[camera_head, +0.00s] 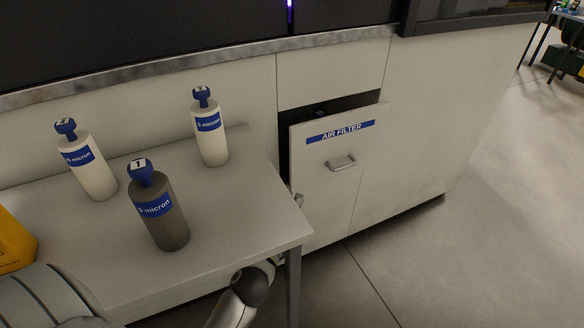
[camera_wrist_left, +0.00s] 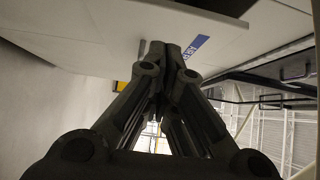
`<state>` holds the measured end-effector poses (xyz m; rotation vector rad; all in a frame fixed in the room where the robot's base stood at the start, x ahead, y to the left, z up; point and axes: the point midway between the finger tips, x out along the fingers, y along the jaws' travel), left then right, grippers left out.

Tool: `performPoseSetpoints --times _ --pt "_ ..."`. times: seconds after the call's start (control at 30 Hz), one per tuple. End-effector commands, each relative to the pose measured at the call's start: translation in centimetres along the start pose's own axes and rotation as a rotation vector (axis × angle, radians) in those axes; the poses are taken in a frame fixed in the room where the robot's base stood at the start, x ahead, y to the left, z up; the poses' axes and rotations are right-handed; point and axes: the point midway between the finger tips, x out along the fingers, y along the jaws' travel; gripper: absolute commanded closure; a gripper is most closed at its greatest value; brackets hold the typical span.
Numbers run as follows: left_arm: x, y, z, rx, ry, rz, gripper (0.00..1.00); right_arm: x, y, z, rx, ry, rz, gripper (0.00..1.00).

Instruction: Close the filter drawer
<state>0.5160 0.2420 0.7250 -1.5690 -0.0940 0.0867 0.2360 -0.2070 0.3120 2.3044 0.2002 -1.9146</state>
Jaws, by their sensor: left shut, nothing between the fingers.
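The filter drawer (camera_head: 332,171) is a pale front panel with a blue "AIR FILTER" label and a small metal handle (camera_head: 341,162). It stands out from the machine's cabinet, with a dark gap along its top and left side. In the left wrist view, part of the blue label (camera_wrist_left: 196,45) shows on a pale panel just past my fingertips. My left gripper (camera_wrist_left: 173,50) is shut and empty, close to that panel; I cannot tell if it touches. In the head view, my left arm passes below the table, and the table partly hides it. My right gripper is out of view.
A pale table (camera_head: 235,226) stands left of the drawer, with its leg (camera_head: 293,285) near my left arm. Two white bottles (camera_head: 210,135) (camera_head: 88,168) and a grey bottle (camera_head: 160,212) stand on it. A yellow object (camera_head: 12,243) is at the left. The floor at right is clear.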

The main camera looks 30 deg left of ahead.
Motion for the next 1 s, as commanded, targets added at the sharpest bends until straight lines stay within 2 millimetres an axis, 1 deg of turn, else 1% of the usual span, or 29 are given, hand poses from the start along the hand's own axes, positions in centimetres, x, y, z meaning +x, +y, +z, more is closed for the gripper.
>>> performPoseSetpoints --times 0.1,0.23,0.5,0.7,0.83,1.0 --pt "0.2 -0.1 -0.1 -0.001 -0.010 0.005 1.00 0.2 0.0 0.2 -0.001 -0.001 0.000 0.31" --pt "1.4 -0.1 -0.1 0.000 -0.008 0.003 1.00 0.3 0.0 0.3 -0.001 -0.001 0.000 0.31" --pt "5.9 -0.1 0.0 0.001 -0.007 0.002 1.00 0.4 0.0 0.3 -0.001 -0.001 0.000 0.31" --pt "8.6 0.0 0.0 -0.001 -0.007 0.003 1.00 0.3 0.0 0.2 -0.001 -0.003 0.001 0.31" --pt "9.5 0.0 0.0 -0.001 -0.008 0.004 1.00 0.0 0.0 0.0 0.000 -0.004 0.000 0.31" --pt "9.9 0.0 0.0 -0.001 -0.008 0.005 1.00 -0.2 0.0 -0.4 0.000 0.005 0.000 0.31"
